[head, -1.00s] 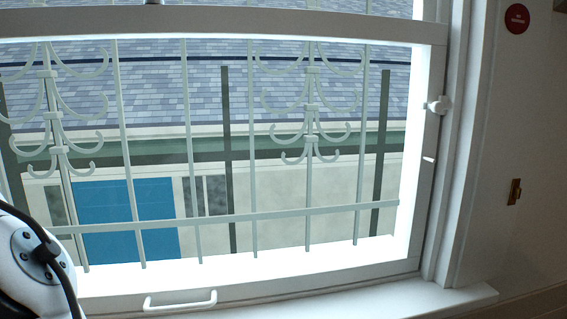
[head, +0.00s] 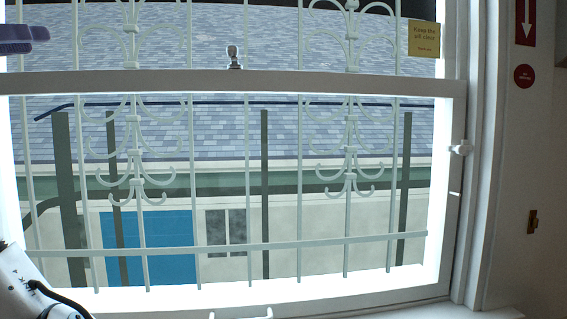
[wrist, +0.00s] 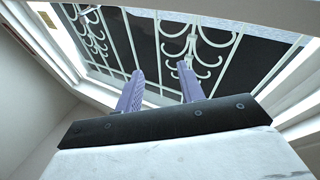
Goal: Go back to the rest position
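My gripper (wrist: 160,68) shows in the wrist view with its two purple fingers apart and nothing between them. It points toward the barred window. In the head view, a purple part of my gripper (head: 20,39) shows at the upper left edge, in front of the window. The rest of it is cut off by the frame. A white piece of my arm with a black cable shows at the lower left of the head view.
A white sash window (head: 280,83) with a metal latch (head: 234,57) fills most of the head view. White scrolled bars (head: 248,185) stand behind the glass. A yellow note (head: 424,38) is at upper right. Red signs (head: 524,76) and a brass plate (head: 532,222) are on the right wall.

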